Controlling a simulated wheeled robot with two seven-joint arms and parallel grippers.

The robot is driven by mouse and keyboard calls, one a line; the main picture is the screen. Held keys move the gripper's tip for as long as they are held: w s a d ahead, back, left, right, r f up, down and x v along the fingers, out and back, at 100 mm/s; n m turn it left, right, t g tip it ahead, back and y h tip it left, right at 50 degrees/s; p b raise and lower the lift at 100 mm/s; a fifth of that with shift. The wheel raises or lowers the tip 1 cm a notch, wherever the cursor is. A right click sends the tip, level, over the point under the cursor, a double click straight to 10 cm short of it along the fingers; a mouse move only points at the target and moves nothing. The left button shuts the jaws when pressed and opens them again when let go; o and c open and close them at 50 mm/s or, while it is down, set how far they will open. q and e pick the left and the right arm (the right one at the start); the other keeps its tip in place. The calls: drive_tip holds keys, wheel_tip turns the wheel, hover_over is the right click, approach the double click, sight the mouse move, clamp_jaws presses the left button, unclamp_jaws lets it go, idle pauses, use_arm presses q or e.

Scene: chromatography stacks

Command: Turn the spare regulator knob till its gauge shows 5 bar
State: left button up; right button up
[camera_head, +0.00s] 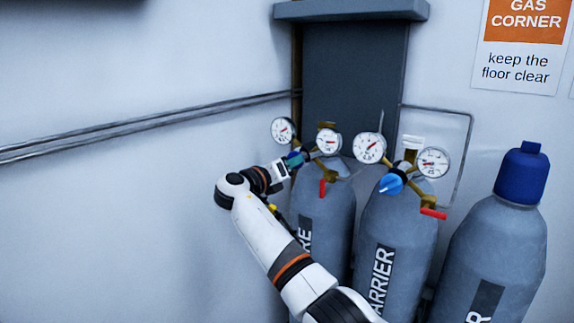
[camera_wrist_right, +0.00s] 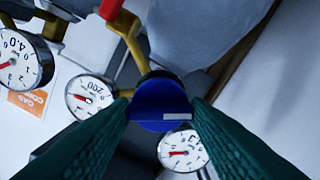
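The spare regulator sits on the left cylinder (camera_head: 322,215), whose visible label ends in "RE". Its blue knob (camera_wrist_right: 160,104) lies between the green fingers of my right gripper (camera_head: 294,160), which appear to touch it on both sides. In the head view the knob is mostly hidden by the gripper. The spare regulator has a left gauge (camera_head: 283,130) and a right gauge (camera_head: 327,141). In the wrist view a gauge marked 200 (camera_wrist_right: 88,95) and a lower gauge (camera_wrist_right: 183,150) flank the knob. Their red needles show, but I cannot read exact values. My left gripper is out of view.
The carrier cylinder (camera_head: 395,240) stands to the right, with its own blue knob (camera_head: 391,184), two gauges and a red lever (camera_head: 433,213). A blue-capped cylinder (camera_head: 500,235) stands farther right. Pipes (camera_head: 150,124) run along the wall. The space at left is clear.

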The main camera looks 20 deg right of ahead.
drive_tip(key=c, duration=0.4)
drive_tip(key=m, duration=0.4)
drive_tip(key=o, duration=1)
drive_tip(key=shift+b+v, duration=2.35)
drive_tip(key=shift+v, duration=3.7)
